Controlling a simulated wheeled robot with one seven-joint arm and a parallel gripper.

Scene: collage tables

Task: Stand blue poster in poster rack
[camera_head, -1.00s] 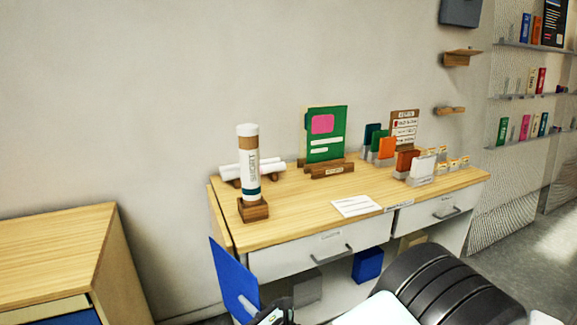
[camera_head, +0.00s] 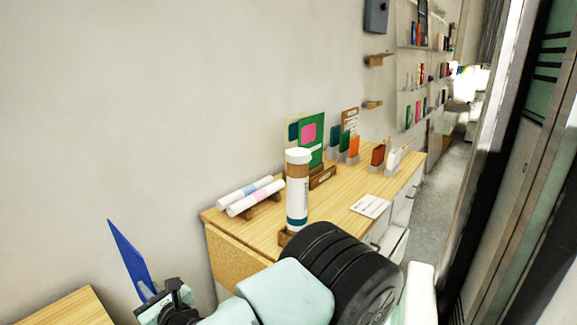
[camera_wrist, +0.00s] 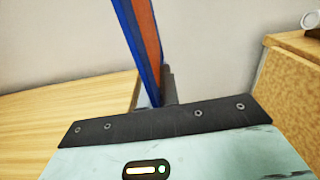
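The blue poster (camera_head: 128,252) is a thin flat panel, held upright and slightly tilted at the lower left of the head view. My gripper (camera_head: 150,291) is shut on its lower edge. In the wrist view the poster (camera_wrist: 126,30) shows nearly edge-on, with a blue border and an orange-brown face. A dark finger (camera_wrist: 169,84) stands against it. A low wooden rack (camera_head: 323,178) with a label sits on the desk at the back, and a green poster (camera_head: 317,153) with a pink square stands in it. The poster is well left of this rack, apart from it.
The wooden desk (camera_head: 345,195) also bears a white tube (camera_head: 297,190) upright in a wooden base, rolled posters (camera_head: 250,195) on a holder, a white card (camera_head: 371,206) and several small coloured cards. A lower wooden cabinet (camera_head: 65,310) is at the lower left. The wall is close behind.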

